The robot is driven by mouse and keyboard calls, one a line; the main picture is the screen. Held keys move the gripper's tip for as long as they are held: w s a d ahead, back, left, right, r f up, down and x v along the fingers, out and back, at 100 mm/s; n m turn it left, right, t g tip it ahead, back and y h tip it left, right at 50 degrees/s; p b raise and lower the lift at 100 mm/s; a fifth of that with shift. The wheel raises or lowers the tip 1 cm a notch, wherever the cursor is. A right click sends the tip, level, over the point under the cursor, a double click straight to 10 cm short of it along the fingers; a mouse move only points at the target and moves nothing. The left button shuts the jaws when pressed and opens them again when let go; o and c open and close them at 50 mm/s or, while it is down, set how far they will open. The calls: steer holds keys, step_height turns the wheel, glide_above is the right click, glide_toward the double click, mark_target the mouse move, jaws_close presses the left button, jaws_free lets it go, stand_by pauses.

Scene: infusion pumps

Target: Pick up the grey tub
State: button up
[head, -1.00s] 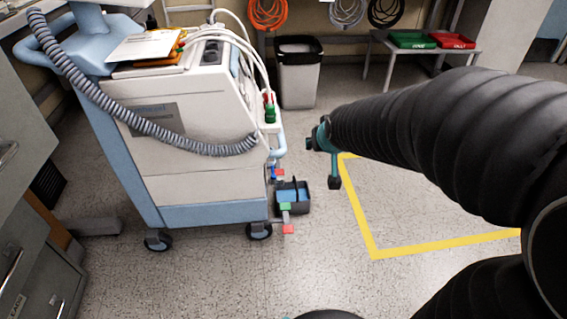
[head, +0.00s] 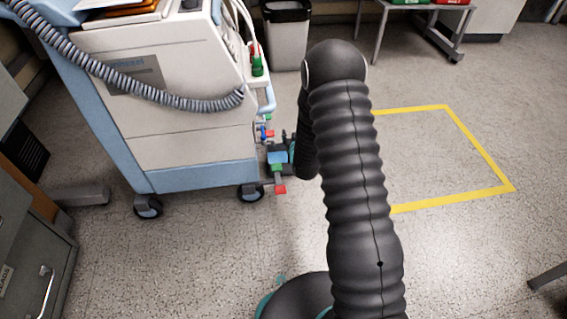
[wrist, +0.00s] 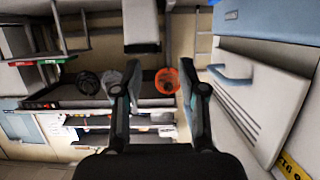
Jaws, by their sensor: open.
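A waste bin (head: 287,40) is behind. A yellow floor outline (head: 470,197) encloses clear floor at right.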

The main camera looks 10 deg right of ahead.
steer(key=s+f+t+b, duration=0.1)
steer(key=s+f+t, duration=0.15)
steer(key=f, duration=1.15)
steer(key=w, duration=0.4)
steer(key=w+f+b, duration=0.1)
steer(key=w, duration=0.1)
steer(key=shift+w, duration=0.2)
steer(key=shift+g, duration=0.25)
steer(key=shift+w+f+b, duration=0.2)
steer(key=shift+w+b, duration=0.35)
steer(key=shift+w, duration=2.6)
jaws_close()
steer(key=shift+r, duration=0.15)
